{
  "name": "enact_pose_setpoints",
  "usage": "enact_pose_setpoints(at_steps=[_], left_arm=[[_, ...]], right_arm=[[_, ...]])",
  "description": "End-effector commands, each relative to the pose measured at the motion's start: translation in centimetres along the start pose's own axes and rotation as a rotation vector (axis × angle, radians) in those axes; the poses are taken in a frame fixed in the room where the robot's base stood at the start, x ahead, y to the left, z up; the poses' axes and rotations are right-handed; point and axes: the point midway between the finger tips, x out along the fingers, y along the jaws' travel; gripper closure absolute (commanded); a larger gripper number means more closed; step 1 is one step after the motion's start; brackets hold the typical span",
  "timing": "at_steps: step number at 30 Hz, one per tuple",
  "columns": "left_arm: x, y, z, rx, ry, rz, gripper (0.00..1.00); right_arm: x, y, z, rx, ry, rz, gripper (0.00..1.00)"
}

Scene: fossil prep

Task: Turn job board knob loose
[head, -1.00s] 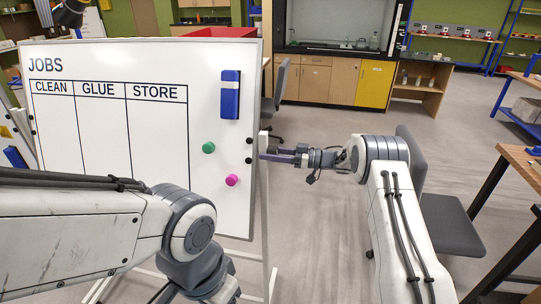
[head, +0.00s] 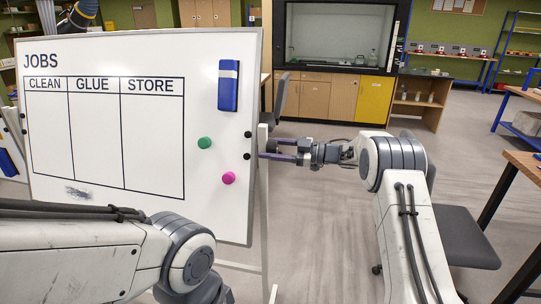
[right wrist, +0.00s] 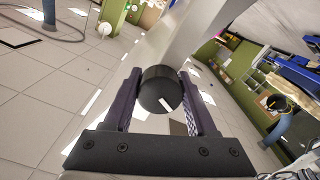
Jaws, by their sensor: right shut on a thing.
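The job board (head: 104,172) is a whiteboard headed JOBS, on a pale stand at the left of the head view. My right gripper (head: 268,150) is at the board's right edge, coming in from the right. In the right wrist view a round black knob (right wrist: 160,86) with a short white mark sits between the two purple fingers of the right gripper (right wrist: 160,98), which is shut on it. A pale post or board edge rises behind the knob. My left arm crosses the lower left of the head view; its gripper is out of view.
The board carries a blue eraser (head: 228,86), a green magnet (head: 205,143), a pink magnet (head: 229,178) and a dark smudge (head: 78,191). A grey chair (head: 455,235) stands behind my right arm. A wooden table (head: 524,163) is at the right. Floor between is open.

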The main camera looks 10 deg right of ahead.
Motion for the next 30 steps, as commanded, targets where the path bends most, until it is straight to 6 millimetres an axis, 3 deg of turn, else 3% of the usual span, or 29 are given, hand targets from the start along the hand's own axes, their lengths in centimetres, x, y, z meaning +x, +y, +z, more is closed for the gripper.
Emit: enact_pose_setpoints(at_steps=[14, 15, 17, 18, 30], left_arm=[[0.30, -0.02, 0.01, 0.000, 0.000, 0.000, 0.50], [0.30, -0.02, 0.01, 0.000, 0.000, 0.000, 0.50], [0.30, -0.02, 0.01, 0.000, 0.000, 0.000, 0.50], [0.30, -0.02, 0.01, 0.000, 0.000, 0.000, 0.50], [0.73, -0.05, 0.04, 0.000, 0.000, 0.000, 0.50]], right_arm=[[-0.03, 0.02, -0.02, -0.021, 0.000, 0.000, 0.98], [-0.03, 0.02, -0.02, -0.020, 0.000, 0.000, 0.39], [-0.03, 0.02, -0.02, -0.020, 0.000, 0.000, 0.16], [-0.03, 0.02, -0.02, -0.020, 0.000, 0.000, 0.13], [-0.88, 0.00, 0.13, -0.020, 0.000, 0.001, 0.13]])
